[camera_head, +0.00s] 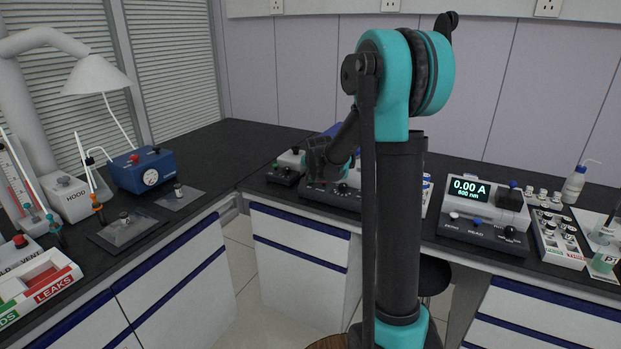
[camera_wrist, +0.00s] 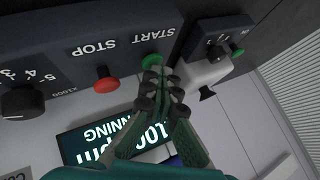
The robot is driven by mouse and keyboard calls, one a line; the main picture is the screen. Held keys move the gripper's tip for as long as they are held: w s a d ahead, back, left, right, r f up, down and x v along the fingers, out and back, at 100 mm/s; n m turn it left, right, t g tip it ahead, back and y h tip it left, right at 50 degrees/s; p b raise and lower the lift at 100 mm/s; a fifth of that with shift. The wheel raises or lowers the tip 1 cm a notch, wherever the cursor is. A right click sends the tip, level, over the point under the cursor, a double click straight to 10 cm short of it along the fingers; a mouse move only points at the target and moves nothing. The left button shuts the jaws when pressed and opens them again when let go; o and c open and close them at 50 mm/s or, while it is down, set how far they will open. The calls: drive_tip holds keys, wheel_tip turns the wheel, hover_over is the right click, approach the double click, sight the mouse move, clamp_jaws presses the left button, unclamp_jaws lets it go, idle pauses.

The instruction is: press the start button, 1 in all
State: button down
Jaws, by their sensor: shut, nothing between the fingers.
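The green START button (camera_wrist: 152,61) sits on a dark control panel, with its START label upside down in the wrist view. My gripper (camera_wrist: 155,75) is shut and empty. Its fingertips overlap the button's edge in that view; whether they touch it I cannot tell. The red STOP button (camera_wrist: 107,80) is just to the left. A lit display (camera_wrist: 118,138) lies behind my fingers, partly hidden; its readable part ends in "NNING". In the head view my gripper (camera_head: 340,178) is over the dark panel unit (camera_head: 345,195), which my arm partly covers.
A black dial (camera_wrist: 22,103) is on the same panel. A smaller unit (camera_wrist: 218,36) with a knob and green button stands close beside it. A photometer (camera_head: 485,205) is to the right, a blue gauge box (camera_head: 143,169) to the left. Bench between (camera_head: 225,150) is clear.

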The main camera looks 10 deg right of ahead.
sight(311, 181)
drive_tip(key=shift+r, duration=1.3)
drive_tip(key=shift+r, duration=0.1)
drive_tip(key=shift+r, duration=2.4)
drive_tip(key=shift+s, duration=0.1)
